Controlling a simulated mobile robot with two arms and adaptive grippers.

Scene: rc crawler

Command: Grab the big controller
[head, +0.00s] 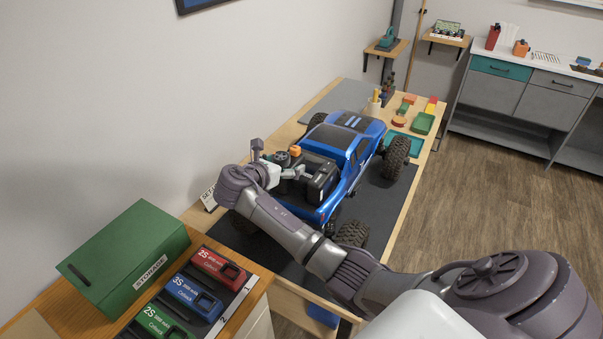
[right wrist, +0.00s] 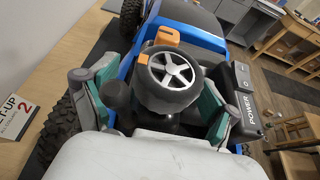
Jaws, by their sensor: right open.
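The big controller, with a dark-tyred, silver-spoked wheel (right wrist: 172,72) and an orange part (right wrist: 165,37), is on the rear of the blue truck. In the head view its wheel (head: 281,158) and orange part (head: 295,151) show just beyond my right gripper. My right gripper (head: 283,175) is open. In the right wrist view its green-padded fingers (right wrist: 155,88) stand on either side of the wheel, the wheel between them. I cannot tell whether the pads touch it. The controller's lower part is hidden by the gripper. My left gripper is not in view.
The blue truck (head: 352,132) stands on a dark mat on the bench. A black box marked POWER (right wrist: 243,100) is close to the right finger. A green storage box (head: 130,250) and a tray of battery packs (head: 215,262) are at the front left. A set-up sign (right wrist: 15,108) is at left.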

